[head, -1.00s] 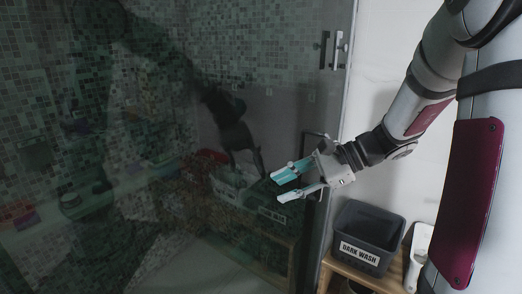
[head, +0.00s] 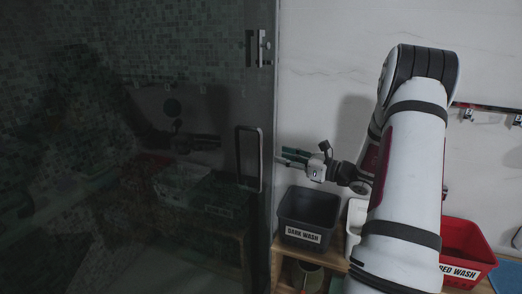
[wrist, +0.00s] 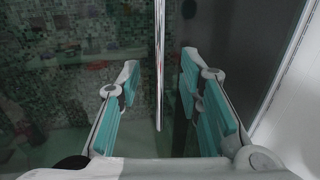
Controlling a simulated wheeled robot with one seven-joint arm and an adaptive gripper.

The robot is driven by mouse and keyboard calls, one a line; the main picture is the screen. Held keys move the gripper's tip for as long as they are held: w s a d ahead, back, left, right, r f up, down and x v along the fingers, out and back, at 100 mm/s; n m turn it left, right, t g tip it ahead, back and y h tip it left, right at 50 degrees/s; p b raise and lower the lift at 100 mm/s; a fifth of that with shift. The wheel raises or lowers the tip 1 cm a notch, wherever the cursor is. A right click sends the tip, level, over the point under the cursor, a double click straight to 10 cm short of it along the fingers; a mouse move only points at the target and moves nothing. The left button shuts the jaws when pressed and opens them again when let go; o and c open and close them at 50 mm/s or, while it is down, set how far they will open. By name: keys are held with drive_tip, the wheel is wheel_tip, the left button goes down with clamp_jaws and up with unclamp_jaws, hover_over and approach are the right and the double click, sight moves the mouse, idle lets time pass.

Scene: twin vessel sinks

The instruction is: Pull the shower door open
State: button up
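The shower door (head: 120,150) is a dark glass pane that fills the left of the head view and looks shut. Its handle (head: 249,160) is a dark upright rectangular loop near the pane's right side. My gripper (head: 285,157) is just right of the handle, fingers pointing left. In the wrist view my gripper (wrist: 159,68) is open, its teal-padded fingers spread. A thin upright bar (wrist: 158,80), seemingly the handle edge-on, stands in the gap between them. I see no finger touching it; its depth between the fingers is hard to tell.
A metal fitting (head: 259,48) sits high on the door's right side. Below my gripper, a grey "DARK WASH" bin (head: 308,212) stands on a wooden bench (head: 325,256). A red bin (head: 467,250) is at right. The white wall (head: 320,80) is close behind my arm.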

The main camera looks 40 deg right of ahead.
drive_tip(key=p+x, duration=0.1)
drive_tip(key=x, duration=0.8)
drive_tip(key=shift+w, duration=0.3)
drive_tip(key=shift+a, duration=0.15)
clamp_jaws()
